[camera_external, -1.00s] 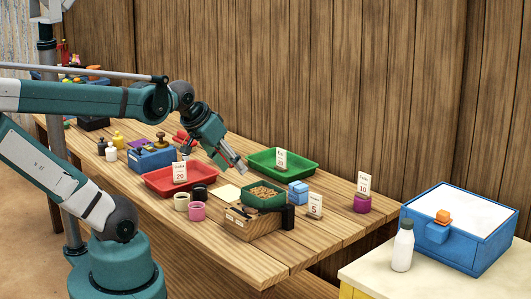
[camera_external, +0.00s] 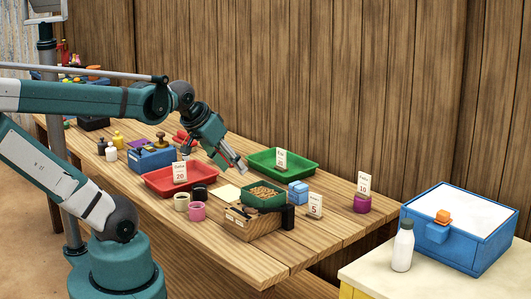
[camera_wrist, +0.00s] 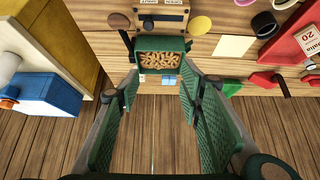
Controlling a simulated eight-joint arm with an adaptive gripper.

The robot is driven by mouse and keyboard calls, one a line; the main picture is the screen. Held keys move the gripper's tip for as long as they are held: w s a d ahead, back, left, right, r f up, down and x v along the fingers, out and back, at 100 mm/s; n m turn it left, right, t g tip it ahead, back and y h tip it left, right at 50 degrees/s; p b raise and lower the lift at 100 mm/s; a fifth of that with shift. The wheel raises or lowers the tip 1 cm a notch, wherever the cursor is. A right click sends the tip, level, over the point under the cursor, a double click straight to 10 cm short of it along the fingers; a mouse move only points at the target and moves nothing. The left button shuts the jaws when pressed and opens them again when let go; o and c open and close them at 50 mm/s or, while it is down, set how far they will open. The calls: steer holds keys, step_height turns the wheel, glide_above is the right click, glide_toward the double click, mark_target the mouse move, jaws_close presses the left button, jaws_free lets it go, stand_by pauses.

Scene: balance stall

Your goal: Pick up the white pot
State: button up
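A short cream-white pot (camera_external: 181,202) stands upright on the wooden table in the external view, in front of the red tray, beside a pink pot (camera_external: 197,211) and a black pot (camera_external: 200,192). A smaller white bottle-shaped pot (camera_external: 111,153) stands farther left, between a grey one and a yellow one. I cannot tell which is meant. My gripper (camera_external: 241,168) is above the table, up and right of the cream pot and apart from it. In the wrist view my gripper (camera_wrist: 160,92) has its fingers wide apart with nothing between them.
The red tray (camera_external: 160,184) with a 20 card, the green tray (camera_external: 295,170) and a green bin of brown pieces (camera_external: 263,194) on a wooden box crowd the table. A white bottle (camera_external: 403,247) and a blue box (camera_external: 475,262) stand on a side table. The table's front edge is fairly clear.

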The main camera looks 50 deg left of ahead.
steer(key=o, duration=0.3)
steer(key=shift+r, duration=0.1)
stand_by(0.3)
